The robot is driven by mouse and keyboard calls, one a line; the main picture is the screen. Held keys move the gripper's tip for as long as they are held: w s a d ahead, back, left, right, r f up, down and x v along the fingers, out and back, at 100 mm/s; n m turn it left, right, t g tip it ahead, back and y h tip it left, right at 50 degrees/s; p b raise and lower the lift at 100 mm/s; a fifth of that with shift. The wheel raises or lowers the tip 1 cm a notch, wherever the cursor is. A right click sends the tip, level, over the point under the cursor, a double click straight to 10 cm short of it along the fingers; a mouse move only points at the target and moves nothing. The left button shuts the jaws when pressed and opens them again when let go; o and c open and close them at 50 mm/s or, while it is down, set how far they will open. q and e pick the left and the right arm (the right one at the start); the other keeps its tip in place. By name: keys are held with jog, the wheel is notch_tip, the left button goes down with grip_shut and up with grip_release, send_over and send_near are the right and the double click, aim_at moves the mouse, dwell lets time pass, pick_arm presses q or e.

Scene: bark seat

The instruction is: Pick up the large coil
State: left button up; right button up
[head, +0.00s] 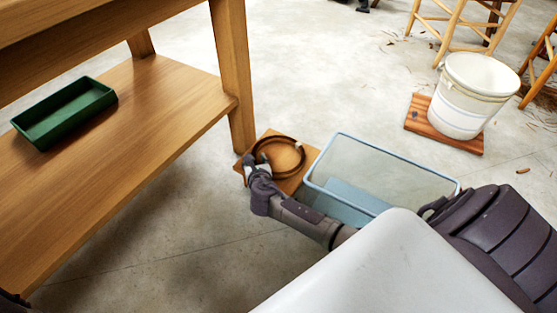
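A large brown coil (295,145) lies as a ring on a square wooden board (308,156) on the floor, by the table's near leg. My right gripper (255,161) comes in from the right and has its fingertips at the coil's left edge, over the board's left side. The fingers are small and partly overlap the coil, so I cannot tell whether they are open or closed on it. My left gripper is not in view.
A glass-like bin with a blue rim (400,167) stands just right of the board. A wooden table with a lower shelf (165,95) holding a green tray (66,112) fills the left. A white bucket (462,105) stands on a plank board at the right, near stools (450,30).

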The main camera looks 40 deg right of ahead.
jog(key=shift+w+d+f, duration=0.15)
jog(key=shift+w, duration=0.15)
grip_shut()
dwell(0.3)
